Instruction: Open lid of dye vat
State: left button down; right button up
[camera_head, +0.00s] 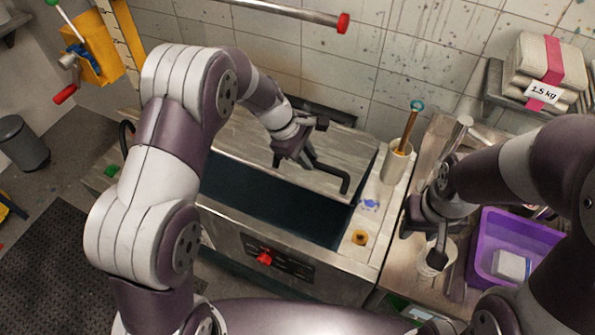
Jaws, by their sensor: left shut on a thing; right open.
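The dye vat (222,232) is a grey metal tank in the middle of the head view, with dark blue inside showing along its front. Its grey lid (245,140) is tilted up toward the wall, leaving a wide opening. My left gripper (295,160) is shut on the lid's dark bar handle (335,178), near the lid's front edge; the fingers partly hide the grip. My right gripper (425,245) is open above the side table, by a white cup (437,258), and looks empty.
A purple crate (512,240) with a white block stands on the table at the right. A white holder (396,165) with a wooden-handled tool stands on the vat's right ledge. A red-ended rail (300,13) crosses the wall above. Wrapped packs (540,70) sit on a shelf.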

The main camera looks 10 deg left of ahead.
pick_arm(q)
jog(key=w+d+r+p, duration=0.1)
jog(key=w+r+p, duration=0.2)
jog(key=w+r, duration=0.1)
jog(key=shift+d+r, duration=0.15)
jog(key=shift+r, duration=0.4)
pick_arm(e)
notch_tip(320, 180, up, 4)
jog(key=shift+s+r, duration=0.1)
jog(key=shift+r, duration=0.15)
